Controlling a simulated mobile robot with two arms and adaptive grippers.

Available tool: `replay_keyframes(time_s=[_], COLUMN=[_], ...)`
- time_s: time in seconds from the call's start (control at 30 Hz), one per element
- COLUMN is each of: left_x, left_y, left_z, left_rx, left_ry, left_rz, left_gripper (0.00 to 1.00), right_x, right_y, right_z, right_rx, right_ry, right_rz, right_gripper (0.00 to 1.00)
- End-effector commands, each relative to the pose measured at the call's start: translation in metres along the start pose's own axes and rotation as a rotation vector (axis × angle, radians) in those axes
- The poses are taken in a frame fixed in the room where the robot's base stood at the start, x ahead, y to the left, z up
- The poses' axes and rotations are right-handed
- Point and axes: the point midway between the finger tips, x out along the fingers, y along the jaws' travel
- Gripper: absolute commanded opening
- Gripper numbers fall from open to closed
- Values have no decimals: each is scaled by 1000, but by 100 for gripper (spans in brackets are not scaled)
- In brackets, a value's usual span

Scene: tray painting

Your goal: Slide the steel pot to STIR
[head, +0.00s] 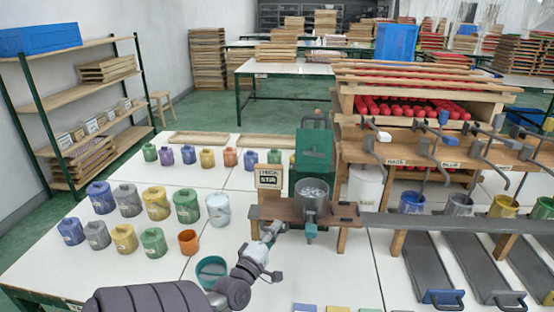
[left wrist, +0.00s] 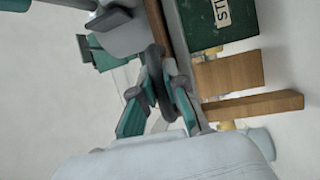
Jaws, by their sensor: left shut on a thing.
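The steel pot (head: 314,197) stands upright on a brown board (head: 277,209), with pale grey contents in its open top. A wooden sign reading STIR (head: 269,179) stands just left of the pot, behind the board. In the left wrist view, a STIR label (left wrist: 222,12) shows on a dark green face. My left gripper (head: 272,230) is at the front edge of the board, left of and below the pot. In the left wrist view, its teal fingers (left wrist: 160,95) are shut around a dark grey handle, which appears to be the pot's. My right gripper is out of view.
A green device (head: 314,150) stands behind the pot. A wooden rack with levers (head: 430,150) and a long grey rail (head: 440,224) lie to the right. Several coloured pots, an orange cup (head: 188,242) and a teal cup (head: 211,271) stand to the left.

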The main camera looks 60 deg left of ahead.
Motion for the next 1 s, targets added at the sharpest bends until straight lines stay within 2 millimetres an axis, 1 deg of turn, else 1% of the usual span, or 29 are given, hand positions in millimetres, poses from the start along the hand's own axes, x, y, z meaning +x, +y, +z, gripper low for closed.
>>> replay_keyframes(time_s=[0.1, 0.13, 0.27, 0.3, 0.57, 0.67, 0.77, 1.0], left_x=[-2, -2, -1, -1, -1, -6, -19, -70], left_y=[-3, -3, -2, -2, -1, -1, -2, -2], left_z=[-2, -2, -2, -2, -1, -1, -1, -2], left_rx=[2, 2, 2, 2, 2, 2, 3, 4], left_ry=[5, 5, 4, 4, 2, 2, 2, 3], left_rz=[-6, -5, -4, -4, -1, -2, -4, -7], left_gripper=[0, 13, 35, 38, 38, 38, 38, 38], right_x=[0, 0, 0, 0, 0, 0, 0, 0], right_y=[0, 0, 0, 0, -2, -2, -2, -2], right_z=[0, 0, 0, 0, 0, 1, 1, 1], right_rx=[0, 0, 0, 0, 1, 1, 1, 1], right_ry=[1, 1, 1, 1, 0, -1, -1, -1], right_rz=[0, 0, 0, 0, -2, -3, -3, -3], right_gripper=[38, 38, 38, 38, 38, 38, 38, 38])
